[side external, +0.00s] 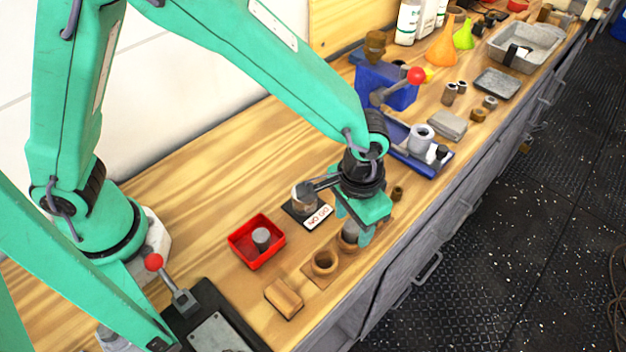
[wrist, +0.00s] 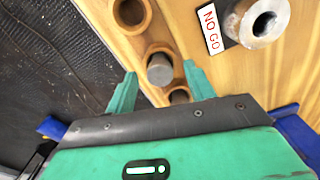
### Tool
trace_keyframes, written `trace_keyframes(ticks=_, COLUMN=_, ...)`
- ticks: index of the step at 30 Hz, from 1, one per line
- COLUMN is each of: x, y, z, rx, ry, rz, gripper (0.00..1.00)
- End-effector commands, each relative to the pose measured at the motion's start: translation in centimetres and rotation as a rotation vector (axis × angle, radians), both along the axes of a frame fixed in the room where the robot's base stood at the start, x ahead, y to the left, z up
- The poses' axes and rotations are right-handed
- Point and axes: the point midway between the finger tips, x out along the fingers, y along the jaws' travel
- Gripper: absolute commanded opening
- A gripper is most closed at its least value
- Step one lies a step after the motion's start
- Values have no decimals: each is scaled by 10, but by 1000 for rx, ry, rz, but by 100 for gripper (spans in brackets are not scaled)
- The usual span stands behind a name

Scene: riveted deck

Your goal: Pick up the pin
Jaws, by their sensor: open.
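A grey cylindrical pin (wrist: 160,71) stands in a brown round socket in the wrist view, between my two fingers. In the side view the pin (side external: 350,228) is partly hidden by my gripper. My gripper (wrist: 160,78) is open, with one green finger on each side of the pin and gaps between. In the side view my gripper (side external: 354,224) points down over the socket block.
An empty socket (side external: 323,262) is beside the pin. A NO GO plate (side external: 318,217) with a metal ring (side external: 304,197) lies behind. A small brown ring (side external: 397,193) is to the right. A wooden block (side external: 284,298) lies in front. The bench edge is close on the right.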

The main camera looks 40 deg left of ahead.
Motion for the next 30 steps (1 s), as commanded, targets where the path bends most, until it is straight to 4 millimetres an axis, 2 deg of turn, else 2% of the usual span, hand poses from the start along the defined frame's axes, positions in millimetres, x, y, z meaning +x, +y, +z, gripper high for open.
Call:
trace_keyframes(ticks=12, x=0, y=0, z=0, rx=0, ry=0, rz=0, gripper=54)
trace_keyframes(ticks=20, x=0, y=0, z=0, rx=0, ry=0, rz=0, gripper=3)
trace_keyframes(ticks=30, x=0, y=0, z=3, rx=-1, ry=-2, rz=0, gripper=3)
